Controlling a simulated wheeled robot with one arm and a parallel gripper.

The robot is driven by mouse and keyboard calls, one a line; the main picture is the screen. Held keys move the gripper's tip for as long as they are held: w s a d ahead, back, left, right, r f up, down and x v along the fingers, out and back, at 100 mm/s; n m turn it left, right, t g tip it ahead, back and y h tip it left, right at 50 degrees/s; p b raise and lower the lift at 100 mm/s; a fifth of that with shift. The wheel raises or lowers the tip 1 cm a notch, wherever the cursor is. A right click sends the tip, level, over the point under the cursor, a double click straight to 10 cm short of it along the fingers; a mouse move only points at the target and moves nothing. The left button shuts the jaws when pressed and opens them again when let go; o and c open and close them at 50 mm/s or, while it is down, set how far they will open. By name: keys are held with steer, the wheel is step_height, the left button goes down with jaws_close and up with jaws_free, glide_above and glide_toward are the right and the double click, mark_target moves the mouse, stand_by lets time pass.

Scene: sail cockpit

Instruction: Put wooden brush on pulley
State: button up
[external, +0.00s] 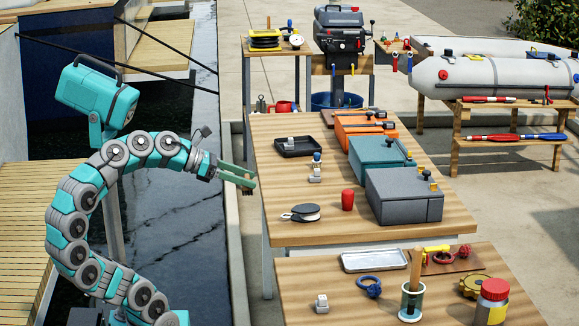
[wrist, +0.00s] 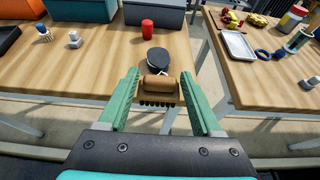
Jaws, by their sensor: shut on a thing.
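My gripper (wrist: 160,92) is shut on the wooden brush (wrist: 159,83), a tan wooden block with a rounded handle and dark bristles facing down. In the external view my gripper (external: 240,177) is in the air just off the left edge of the middle table; the brush is barely visible there. The pulley (external: 301,213), a black disc with a light metal part, lies flat near the left side of that table. In the wrist view the pulley (wrist: 157,58) appears just beyond the brush, partly hidden by it. Brush and pulley are apart.
A red cylinder (external: 347,200) stands right of the pulley. Grey (external: 404,200), teal (external: 380,163) and orange (external: 364,132) boxes line the table's right side. A black tray (external: 298,146) and small fittings (external: 315,172) lie behind the pulley. Bare wood surrounds the pulley.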

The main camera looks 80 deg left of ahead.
steer(key=b, duration=0.3)
glide_above(302, 208)
steer(key=shift+f, duration=0.75)
steer(key=shift+w+f+b, duration=0.1)
steer(key=shift+f+b, duration=0.4)
steer(key=shift+f, duration=1.2)
steer(key=shift+f, duration=0.1)
steer(key=shift+f, duration=0.15)
steer(key=o, duration=1.3)
steer(key=shift+o, duration=0.2)
